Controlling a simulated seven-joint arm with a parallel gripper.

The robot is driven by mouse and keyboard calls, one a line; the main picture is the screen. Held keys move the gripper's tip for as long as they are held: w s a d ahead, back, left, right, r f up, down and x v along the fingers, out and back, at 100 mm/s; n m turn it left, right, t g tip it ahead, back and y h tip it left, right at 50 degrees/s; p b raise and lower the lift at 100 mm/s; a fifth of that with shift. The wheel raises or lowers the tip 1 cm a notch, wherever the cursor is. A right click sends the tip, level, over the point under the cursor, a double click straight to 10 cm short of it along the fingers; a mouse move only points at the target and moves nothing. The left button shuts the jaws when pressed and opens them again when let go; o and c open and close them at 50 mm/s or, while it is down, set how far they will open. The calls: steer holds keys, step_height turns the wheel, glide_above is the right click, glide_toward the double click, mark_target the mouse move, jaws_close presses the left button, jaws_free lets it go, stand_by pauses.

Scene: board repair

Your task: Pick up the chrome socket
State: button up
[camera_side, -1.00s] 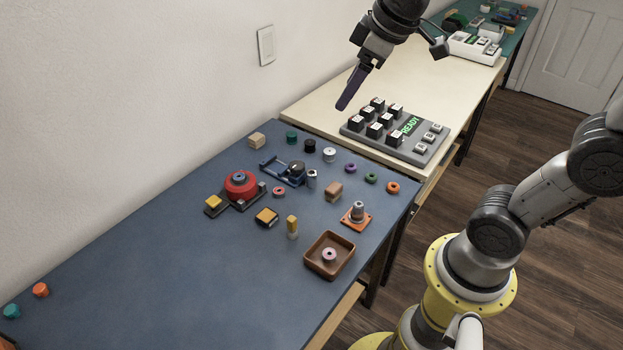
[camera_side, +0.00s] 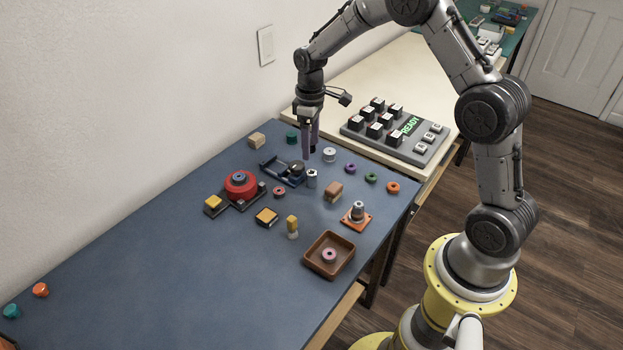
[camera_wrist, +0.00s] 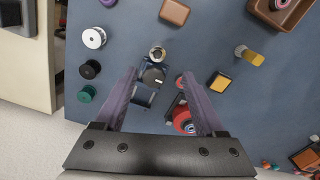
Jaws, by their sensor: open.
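The chrome socket (camera_side: 311,178) is a small shiny upright cylinder on the blue mat, just in front of a blue clamp-like fixture with a dark round part (camera_side: 290,172). In the wrist view the socket (camera_wrist: 157,53) shows its open ring top, a little beyond the fingertips and near the middle between them. My gripper (camera_side: 311,152) points down with purple fingers, above and behind the socket in the side view. The gripper (camera_wrist: 160,74) is open and empty, and its fingers are apart from the socket.
A white spool (camera_side: 329,155), a brown block (camera_side: 334,191) and a small pink ring (camera_side: 279,192) stand close around the socket. A red round part (camera_side: 241,185) is to the left. A wooden tray (camera_side: 311,263) is nearer the front. The mat's left part is mostly clear.

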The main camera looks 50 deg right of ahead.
mark_target(311, 172)
step_height(311, 172, down, 6)
steer(key=shift+d+f, duration=0.2)
steer(key=shift+f, duration=2.4)
steer(key=shift+c, duration=0.4)
steer(key=shift+w, duration=0.1)
jaws_close()
